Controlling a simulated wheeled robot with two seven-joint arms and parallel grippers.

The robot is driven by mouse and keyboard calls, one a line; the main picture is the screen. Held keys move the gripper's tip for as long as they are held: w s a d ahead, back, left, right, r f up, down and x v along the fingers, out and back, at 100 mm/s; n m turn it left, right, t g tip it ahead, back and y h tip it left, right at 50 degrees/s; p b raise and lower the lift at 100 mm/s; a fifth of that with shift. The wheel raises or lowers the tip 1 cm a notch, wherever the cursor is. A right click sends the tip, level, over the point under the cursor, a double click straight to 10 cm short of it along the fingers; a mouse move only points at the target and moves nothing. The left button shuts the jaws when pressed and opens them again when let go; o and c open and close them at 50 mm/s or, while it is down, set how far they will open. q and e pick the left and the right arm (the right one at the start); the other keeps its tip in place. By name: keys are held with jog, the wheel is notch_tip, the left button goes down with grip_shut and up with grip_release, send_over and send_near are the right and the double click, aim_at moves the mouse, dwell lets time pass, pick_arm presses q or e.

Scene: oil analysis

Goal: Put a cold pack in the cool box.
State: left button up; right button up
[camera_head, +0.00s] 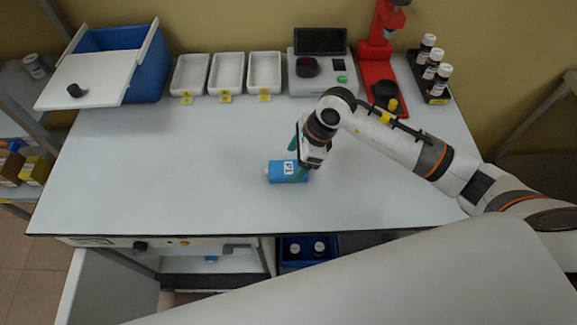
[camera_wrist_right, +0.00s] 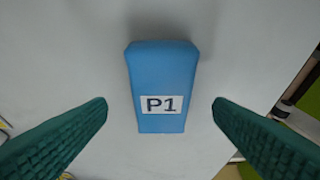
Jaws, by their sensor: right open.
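A blue cold pack (camera_head: 284,172) with a white label reading P1 lies on the table near its middle. In the right wrist view the cold pack (camera_wrist_right: 161,75) sits between the two green fingers, with a gap on each side. My right gripper (camera_head: 299,160) is open over the cold pack in the head view, partly covering its right end; the wrist view shows its fingers (camera_wrist_right: 160,118) spread. The blue cool box (camera_head: 146,87) stands at the back left of the table. Its white lid (camera_head: 88,80) lies slid aside and tilted toward the front left. My left gripper is not in view.
Three white trays (camera_head: 227,56) with yellow tags stand along the back. A device with a screen (camera_head: 320,82), a red stand (camera_head: 375,66) and a rack of brown bottles (camera_head: 416,62) stand at the back right.

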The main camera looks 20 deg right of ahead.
aim_at(289, 168)
jog(key=x, duration=0.3)
jog(key=shift+s+a+p, duration=0.1)
jog(key=shift+a+p, duration=0.05)
jog(key=shift+p, duration=0.25)
jog(key=shift+f, duration=0.25)
jog(key=shift+f, duration=0.1)
jog(key=c, duration=1.1)
